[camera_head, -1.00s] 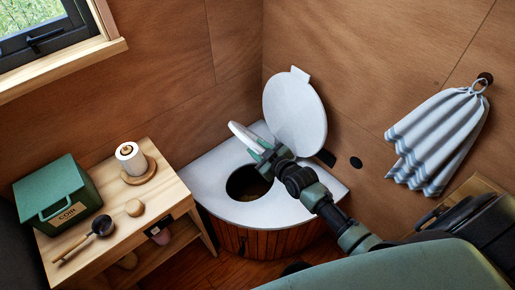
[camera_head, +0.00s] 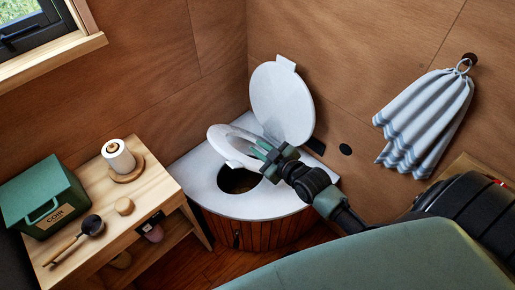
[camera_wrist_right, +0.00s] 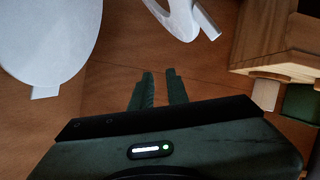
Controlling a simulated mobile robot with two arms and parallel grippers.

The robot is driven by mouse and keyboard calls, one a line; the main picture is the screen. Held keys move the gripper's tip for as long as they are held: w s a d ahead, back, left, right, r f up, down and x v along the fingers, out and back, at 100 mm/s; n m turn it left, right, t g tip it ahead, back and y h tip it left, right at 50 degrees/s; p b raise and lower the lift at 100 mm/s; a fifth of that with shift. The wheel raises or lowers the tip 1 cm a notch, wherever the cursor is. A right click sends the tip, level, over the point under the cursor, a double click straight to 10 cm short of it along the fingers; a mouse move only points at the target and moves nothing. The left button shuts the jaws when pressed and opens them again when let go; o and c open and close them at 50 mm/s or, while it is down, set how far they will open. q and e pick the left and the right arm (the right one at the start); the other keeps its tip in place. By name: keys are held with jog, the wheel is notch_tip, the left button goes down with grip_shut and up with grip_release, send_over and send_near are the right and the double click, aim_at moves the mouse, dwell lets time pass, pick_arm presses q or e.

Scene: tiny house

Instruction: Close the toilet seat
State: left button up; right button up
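The toilet (camera_head: 198,175) is a white top with a dark round hole over a wood-slatted base, in the corner. Its round white lid (camera_head: 282,104) stands upright, leaning toward the wall. The white seat ring (camera_head: 214,135) is tilted partway down over the hole, its left side raised off the top. My right gripper (camera_head: 262,152) is at the ring's right edge; I cannot tell if they touch. In the wrist view its fingers (camera_wrist_right: 158,74) are slightly apart with nothing between, and the lid (camera_wrist_right: 45,40) and ring (camera_wrist_right: 178,22) are beyond. My left gripper is out of view.
A wooden side table (camera_head: 152,190) at left holds a green box (camera_head: 42,196), a paper roll (camera_head: 118,156), a ladle (camera_head: 91,225) and a small round wooden piece (camera_head: 124,206). A striped towel (camera_head: 425,118) hangs on the right wall.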

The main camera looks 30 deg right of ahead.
jog(key=shift+f, duration=0.1)
grip_shut()
jog(key=m+y+b, duration=0.5)
jog(key=m+b, duration=0.5)
jog(key=b, duration=0.4)
send_over(240, 166)
jog(key=d, duration=0.3)
jog(key=shift+t, duration=0.4)
jog(key=f, duration=0.2)
jog(key=w+f, duration=0.1)
jog(key=f, duration=0.1)
jog(key=shift+a+f, duration=0.15)
jog(key=shift+f, duration=0.05)
jog(key=shift+s+a+f+b, duration=0.15)
jog(key=shift+a+f+b, duration=0.15)
jog(key=shift+a+f, duration=0.55)
jog(key=shift+s+a+f, duration=0.25)
jog(key=shift+a+f, duration=0.1)
jog(key=shift+a, duration=0.15)
jog(key=shift+f, duration=0.1)
